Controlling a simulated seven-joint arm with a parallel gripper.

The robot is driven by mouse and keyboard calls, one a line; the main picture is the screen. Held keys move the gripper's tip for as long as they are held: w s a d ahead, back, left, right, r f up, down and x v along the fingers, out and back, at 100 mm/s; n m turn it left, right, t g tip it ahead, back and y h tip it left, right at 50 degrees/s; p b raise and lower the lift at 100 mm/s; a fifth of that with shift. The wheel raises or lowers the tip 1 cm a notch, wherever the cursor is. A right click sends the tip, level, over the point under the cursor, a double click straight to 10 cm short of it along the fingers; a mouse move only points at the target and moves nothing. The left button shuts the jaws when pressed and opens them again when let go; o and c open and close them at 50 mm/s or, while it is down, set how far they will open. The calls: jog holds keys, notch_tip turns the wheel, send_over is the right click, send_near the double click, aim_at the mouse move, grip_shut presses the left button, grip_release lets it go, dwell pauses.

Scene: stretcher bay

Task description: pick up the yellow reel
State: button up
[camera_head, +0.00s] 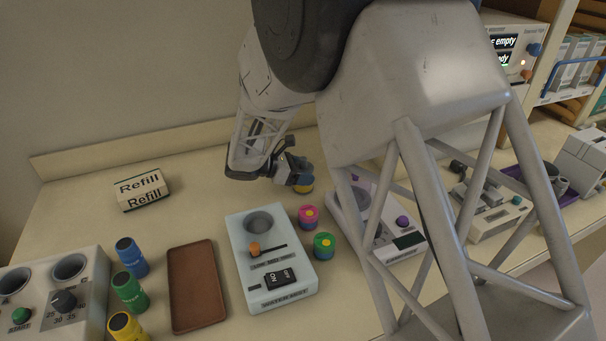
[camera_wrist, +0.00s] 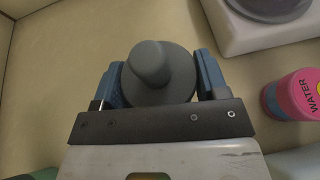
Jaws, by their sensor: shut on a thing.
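My gripper (camera_head: 298,181) is low over the table's back part, behind the pink reel. A small patch of the yellow reel (camera_head: 304,189) shows below its blue fingertips; the rest is hidden by the gripper. In the wrist view, my gripper (camera_wrist: 160,82) has its blue fingers on both sides of a round grey piece with a knob (camera_wrist: 150,62). The yellow side does not show there. I cannot tell whether the reel touches the table.
A pink reel (camera_head: 309,217) and a green reel (camera_head: 324,246) stand in front, beside a pale device (camera_head: 262,218). A white device (camera_head: 355,200) is at right. A brown tray (camera_head: 191,285), several bottles and a Refill box (camera_head: 142,190) lie left.

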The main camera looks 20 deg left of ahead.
notch_tip(320, 180, up, 10)
jog(key=shift+f, duration=0.1)
dwell(0.5)
